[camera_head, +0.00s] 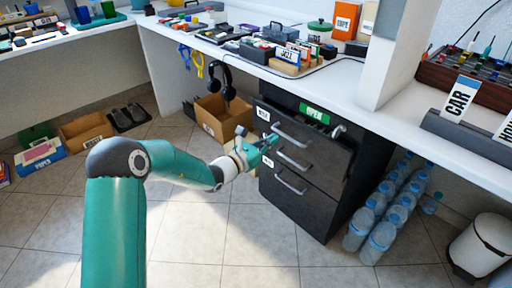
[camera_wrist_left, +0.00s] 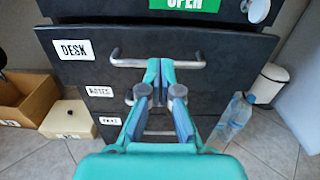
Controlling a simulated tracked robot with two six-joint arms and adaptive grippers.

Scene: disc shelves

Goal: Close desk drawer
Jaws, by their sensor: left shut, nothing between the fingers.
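The dark desk drawer (camera_head: 325,152) is the top one in a black cabinet under the white counter. Its front stands out from the cabinet, so it looks partly open. It bears a white DESK label (camera_wrist_left: 75,50) and a metal bar handle (camera_head: 290,136). My left gripper (camera_head: 268,143) is in front of the drawer, near the handle. In the left wrist view my gripper (camera_wrist_left: 160,68) is shut and empty, its fingertips at the middle of the handle and hiding part of it. Whether they touch is unclear. My right gripper is not in view.
Two lower drawers with handles (camera_head: 290,184) sit below. A green OPEN sign (camera_head: 314,114) is above the desk drawer. Water bottles (camera_head: 378,241) stand right of the cabinet, a cardboard box (camera_head: 213,122) left of it. The tiled floor in front is clear.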

